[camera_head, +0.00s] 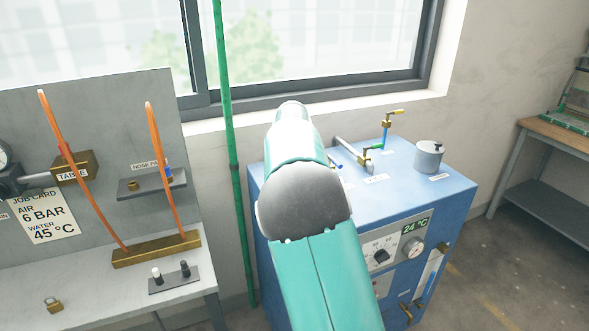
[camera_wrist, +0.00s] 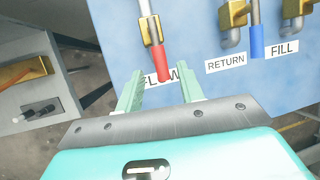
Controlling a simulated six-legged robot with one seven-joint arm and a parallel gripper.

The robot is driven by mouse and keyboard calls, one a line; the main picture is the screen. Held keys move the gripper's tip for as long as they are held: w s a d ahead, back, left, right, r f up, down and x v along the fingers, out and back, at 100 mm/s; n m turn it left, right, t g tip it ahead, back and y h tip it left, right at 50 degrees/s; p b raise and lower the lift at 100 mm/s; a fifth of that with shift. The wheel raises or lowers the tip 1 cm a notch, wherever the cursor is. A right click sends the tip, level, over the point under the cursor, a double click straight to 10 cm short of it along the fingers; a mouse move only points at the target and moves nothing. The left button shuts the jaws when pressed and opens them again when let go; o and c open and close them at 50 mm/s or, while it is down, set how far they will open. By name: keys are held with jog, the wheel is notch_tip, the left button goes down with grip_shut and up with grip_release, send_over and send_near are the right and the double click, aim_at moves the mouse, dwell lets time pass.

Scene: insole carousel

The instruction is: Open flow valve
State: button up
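The flow valve in the wrist view has a brass body (camera_wrist: 151,30) on a grey pipe and a red handle (camera_wrist: 159,64) that points down over the FLOW label (camera_wrist: 174,75), covering part of it. My gripper (camera_wrist: 162,80) is open, with one green finger on each side of the red handle's lower end. I see gaps between handle and fingers; whether the handle lies at fingertip depth I cannot tell. In the head view my arm hides the flow valve and my gripper over the left part of the blue cabinet (camera_head: 437,185).
Right of the flow valve are the RETURN label (camera_wrist: 226,63), a blue handle (camera_wrist: 257,41) and the FILL label (camera_wrist: 283,48). A grey pot (camera_head: 429,157) stands on the cabinet. A green vertical pipe (camera_head: 229,150) and a bench with orange tubes (camera_head: 166,180) are to the left.

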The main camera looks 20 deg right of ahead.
jog(key=v, duration=1.2)
jog(key=s+a+n+y, duration=0.1)
jog(key=s+a+n, duration=0.2)
jog(key=s+n, duration=0.65)
jog(key=s+a+n+y, duration=0.2)
jog(key=s+a+n, duration=0.1)
jog(key=s+n, duration=0.7)
jog(key=s+a+f+n, duration=0.3)
jog(key=s+f+n, duration=0.1)
jog(key=s+n, duration=0.4)
jog(key=s+a+f+n+t+h, duration=0.1)
jog(key=s+a+f+n, duration=0.2)
jog(key=s+n, duration=0.5)
jog(key=shift+s+a+f, duration=0.3)
jog(key=shift+s+f, duration=0.2)
jog(key=shift+s, duration=0.75)
